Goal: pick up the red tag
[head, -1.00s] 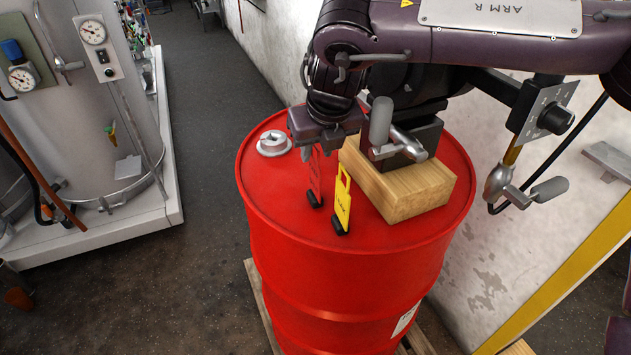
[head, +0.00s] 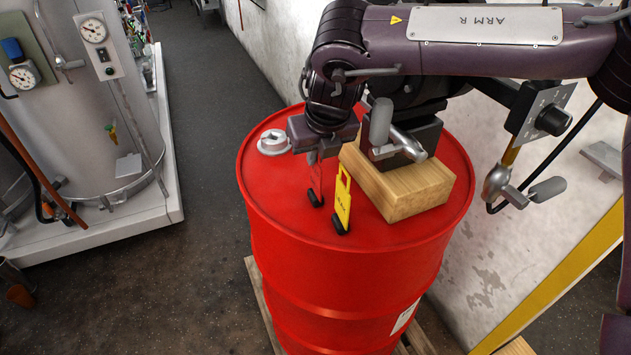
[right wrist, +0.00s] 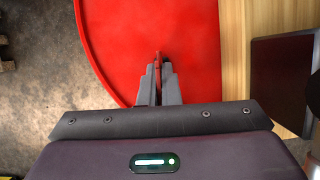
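The red tag (head: 317,180) stands upright on its black foot on top of the red drum (head: 275,215), left of a yellow tag (head: 343,202). Red on red, its edges are hard to make out in the head view. My right gripper (head: 313,158) is over the red tag from above, its fingers around the tag's upper part. In the right wrist view the fingers (right wrist: 158,80) are close together, with the tag's thin edge (right wrist: 157,62) between them; they look shut on it. The tag's foot is still at the drum top. My left gripper is not in view.
A wooden block (head: 405,187) lies on the drum right of the tags, close to my right gripper. A pale bung cap (head: 274,143) sits at the drum's back left. A wall stands behind at right; open floor (head: 215,200) lies left.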

